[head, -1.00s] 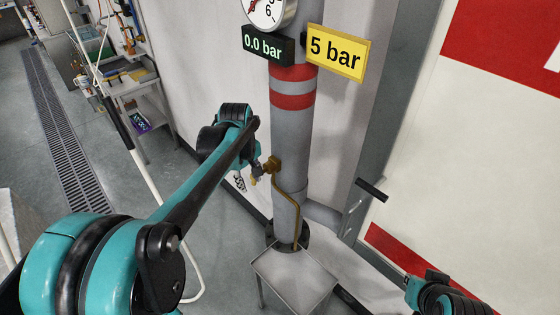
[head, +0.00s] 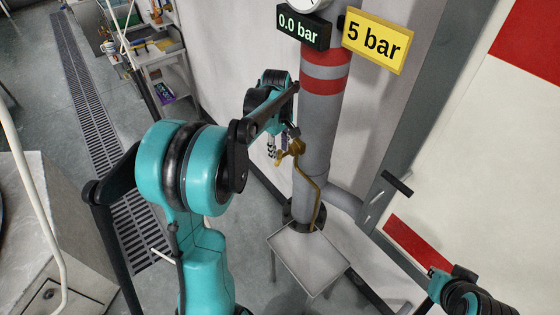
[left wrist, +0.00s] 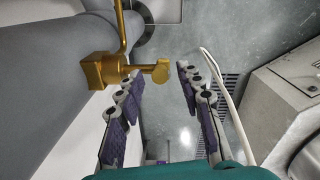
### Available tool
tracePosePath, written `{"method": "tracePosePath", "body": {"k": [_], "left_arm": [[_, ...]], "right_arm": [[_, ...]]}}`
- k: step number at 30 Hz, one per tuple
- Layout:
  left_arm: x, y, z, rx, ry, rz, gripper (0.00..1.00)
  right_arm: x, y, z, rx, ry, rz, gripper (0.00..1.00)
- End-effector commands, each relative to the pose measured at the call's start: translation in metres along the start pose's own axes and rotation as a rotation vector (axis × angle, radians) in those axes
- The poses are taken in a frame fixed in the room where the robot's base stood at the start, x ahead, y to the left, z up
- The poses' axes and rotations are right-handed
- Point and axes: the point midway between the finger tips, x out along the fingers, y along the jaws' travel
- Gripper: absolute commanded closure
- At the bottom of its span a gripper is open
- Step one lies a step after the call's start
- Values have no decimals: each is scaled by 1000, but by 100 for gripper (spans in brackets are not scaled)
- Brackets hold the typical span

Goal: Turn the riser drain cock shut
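The riser drain cock (head: 297,147) is a brass fitting on the lower part of the grey riser pipe (head: 318,120), with a thin brass drain tube (head: 317,195) running down from it. In the left wrist view, its brass body (left wrist: 103,70) sits at the left and its handle (left wrist: 160,71) points right. My left gripper (head: 276,152) is beside the cock on its left. In the left wrist view my left gripper (left wrist: 158,78) is open, and the handle's end lies between its fingertips, apart from the right finger. Contact with the left finger is unclear. My right gripper's fingers do not show.
A display (head: 303,28) reads 0.0 bar, and a yellow sign (head: 377,44) reads 5 bar. A small grey stand (head: 308,264) is below the cock. A grey cabinet (head: 50,240) stands at left. A door with a black handle (head: 396,184) is right.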

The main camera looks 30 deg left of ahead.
Motion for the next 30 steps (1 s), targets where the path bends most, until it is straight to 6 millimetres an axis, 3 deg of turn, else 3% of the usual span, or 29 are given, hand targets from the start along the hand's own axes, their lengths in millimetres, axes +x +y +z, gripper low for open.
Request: {"method": "tracePosePath", "body": {"k": [10,22,26,30], "left_arm": [[54,0,0,2,0,0,63],[64,0,0,2,0,0,63],[64,0,0,2,0,0,98],[64,0,0,2,0,1,100]], "right_arm": [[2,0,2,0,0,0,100],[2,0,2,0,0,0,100],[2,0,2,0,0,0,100],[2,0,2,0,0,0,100]]}}
